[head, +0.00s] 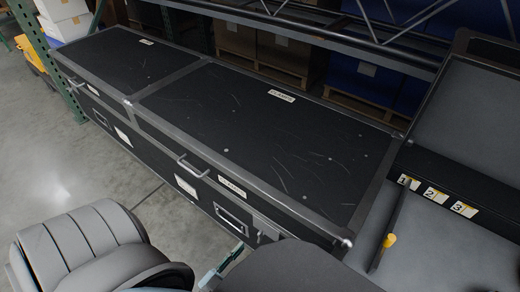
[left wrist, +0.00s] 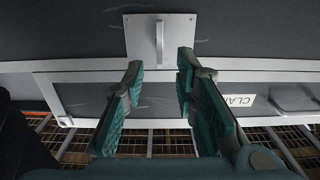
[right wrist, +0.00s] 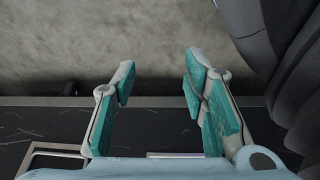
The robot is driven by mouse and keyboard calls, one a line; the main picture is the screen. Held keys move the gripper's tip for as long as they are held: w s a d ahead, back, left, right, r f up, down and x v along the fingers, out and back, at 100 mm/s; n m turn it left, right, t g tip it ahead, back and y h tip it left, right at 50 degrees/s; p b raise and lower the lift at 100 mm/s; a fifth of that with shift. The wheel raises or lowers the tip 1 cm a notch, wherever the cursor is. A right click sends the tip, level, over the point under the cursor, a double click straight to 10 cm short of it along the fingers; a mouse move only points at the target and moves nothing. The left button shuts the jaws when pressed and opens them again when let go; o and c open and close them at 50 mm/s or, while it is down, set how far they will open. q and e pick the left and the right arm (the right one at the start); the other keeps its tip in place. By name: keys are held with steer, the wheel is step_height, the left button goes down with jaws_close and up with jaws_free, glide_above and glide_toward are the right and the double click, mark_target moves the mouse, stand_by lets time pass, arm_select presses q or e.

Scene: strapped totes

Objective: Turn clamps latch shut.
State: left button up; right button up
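The black case (head: 270,130) has metal edges, two lid sections and CLAMPS labels on the lid (head: 282,95) and front (head: 231,186). A metal latch plate (head: 265,232) on its front face is partly hidden by my arm. In the left wrist view, a silver plate with a raised upright tab (left wrist: 160,40) lies just beyond my left gripper (left wrist: 159,62). That gripper is open and empty, its fingertips on either side of the tab's line; contact cannot be told. My right gripper (right wrist: 159,70) is open and empty, with floor and a black case surface beyond it.
A grey tray-like unit (head: 475,80) with number labels 1, 2, 3 and a yellow-tipped rod (head: 388,240) stands at the right. Shelving with cardboard boxes (head: 285,55) is behind the case. Open concrete floor (head: 35,130) lies at the left.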

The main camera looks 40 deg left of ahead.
mark_target(260, 237)
arm_select(q)
steer(key=w, duration=0.8)
steer(key=shift+a+b, duration=0.1)
steer(key=shift+b, duration=0.25)
jaws_close()
arm_select(e)
steer(key=shift+w+a+r, duration=0.1)
steer(key=shift+w+r, duration=0.35)
steer(key=shift+w, duration=0.05)
